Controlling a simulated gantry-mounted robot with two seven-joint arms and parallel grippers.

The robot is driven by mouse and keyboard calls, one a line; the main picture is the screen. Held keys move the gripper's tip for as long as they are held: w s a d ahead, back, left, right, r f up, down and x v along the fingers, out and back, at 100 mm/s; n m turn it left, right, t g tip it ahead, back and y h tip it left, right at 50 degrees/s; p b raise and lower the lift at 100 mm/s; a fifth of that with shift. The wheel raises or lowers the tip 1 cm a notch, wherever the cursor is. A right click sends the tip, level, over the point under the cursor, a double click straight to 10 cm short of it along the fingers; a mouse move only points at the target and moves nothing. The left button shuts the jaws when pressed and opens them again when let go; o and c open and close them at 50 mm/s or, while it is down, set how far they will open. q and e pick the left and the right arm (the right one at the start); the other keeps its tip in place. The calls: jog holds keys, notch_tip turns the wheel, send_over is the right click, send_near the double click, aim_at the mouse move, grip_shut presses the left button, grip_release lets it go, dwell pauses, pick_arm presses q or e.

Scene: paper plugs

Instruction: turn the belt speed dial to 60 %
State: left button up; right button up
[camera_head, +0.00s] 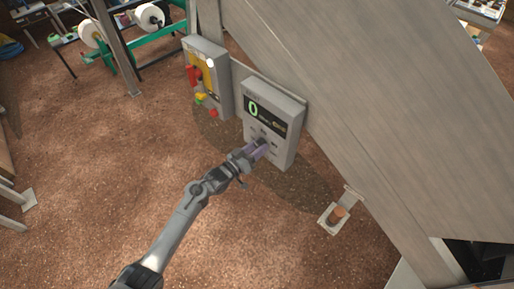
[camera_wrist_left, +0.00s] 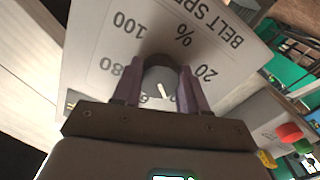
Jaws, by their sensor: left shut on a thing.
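The belt speed dial (camera_wrist_left: 159,77) is a round grey knob on a light panel (camera_wrist_left: 95,38), seen upside down in the left wrist view. My left gripper (camera_wrist_left: 160,88) has its purple fingers on both sides of the knob and is shut on it. The knob's white pointer line points down and slightly right in that view. The marks 100, 80 and 20 are legible; those at the bottom are mostly hidden. In the head view my left gripper (camera_head: 259,148) is at the lower part of the grey control box (camera_head: 284,151) and covers the dial. My right gripper is not in view.
The control box display (camera_head: 253,109) shows a green 0. A second box (camera_head: 214,51) with red and yellow controls stands just left of it. A large grey sloping panel (camera_head: 350,80) rises behind at right.

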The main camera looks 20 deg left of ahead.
pick_arm(q)
jog(key=m, duration=0.5)
jog(key=shift+a, duration=0.1)
jog(key=m+b, duration=0.1)
jog(key=m, duration=0.4)
jog(key=shift+w+a, duration=0.1)
dwell(0.5)
jog(key=o, duration=1.1)
jog(key=shift+c, duration=0.2)
jog(key=p+v, duration=0.1)
jog(key=v, duration=0.9)
jog(key=shift+s, duration=0.4)
jog(key=shift+a, duration=0.15)
